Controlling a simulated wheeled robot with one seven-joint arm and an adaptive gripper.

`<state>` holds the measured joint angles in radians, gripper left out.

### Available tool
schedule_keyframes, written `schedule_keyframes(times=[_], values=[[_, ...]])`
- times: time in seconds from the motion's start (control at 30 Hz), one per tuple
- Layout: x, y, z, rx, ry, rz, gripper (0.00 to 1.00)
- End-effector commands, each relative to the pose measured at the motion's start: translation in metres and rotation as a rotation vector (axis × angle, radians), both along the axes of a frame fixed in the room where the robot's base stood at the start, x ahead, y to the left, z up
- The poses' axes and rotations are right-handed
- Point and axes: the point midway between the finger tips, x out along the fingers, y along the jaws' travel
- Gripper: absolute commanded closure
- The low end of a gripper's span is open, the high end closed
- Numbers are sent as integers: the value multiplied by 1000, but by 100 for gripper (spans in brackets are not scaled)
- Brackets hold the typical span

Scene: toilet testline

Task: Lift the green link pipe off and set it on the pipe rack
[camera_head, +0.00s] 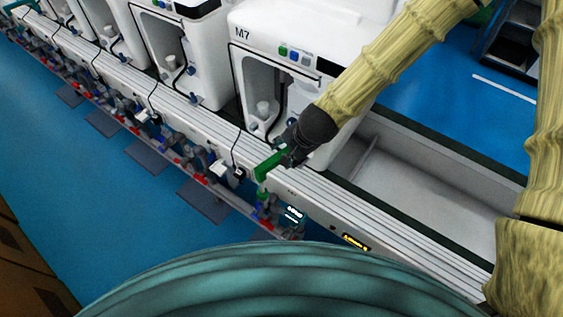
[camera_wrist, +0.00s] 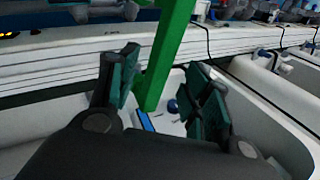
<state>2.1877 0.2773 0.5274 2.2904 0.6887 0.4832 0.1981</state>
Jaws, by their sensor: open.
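The green link pipe (camera_head: 268,165) is at the front edge of the white rail below the unit marked M7 in the head view. My gripper (camera_head: 289,157) is at its right end. In the wrist view the pipe (camera_wrist: 170,48) is a straight green bar, slightly tilted, running down between the two dark green finger pads. My gripper (camera_wrist: 163,85) is open, one finger on each side of the pipe. Gaps show between the pads and the pipe; I cannot tell how deep it sits between them. I cannot make out a pipe rack in either view.
The white M7 unit (camera_head: 290,58) stands close behind my gripper. Several similar units line the rail (camera_head: 310,193) to the left. Red and grey fittings (camera_head: 195,172) hang under the rail. A pale empty trough (camera_head: 425,180) lies to the right. Blue floor is open at the left.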

Motion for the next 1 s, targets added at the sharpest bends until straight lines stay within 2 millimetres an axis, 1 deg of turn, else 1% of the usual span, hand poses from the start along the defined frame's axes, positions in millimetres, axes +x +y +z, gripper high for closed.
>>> schedule_keyframes(times=[0.1, 0.2, 0.47, 0.83, 1.0], values=[[3, 5, -11, -1, 2, 3, 51], [6, 7, -17, -1, 2, 3, 51], [8, 8, -25, -1, 2, 3, 51], [20, 19, -55, -1, 2, 0, 51], [24, 22, -64, -1, 0, 1, 51]])
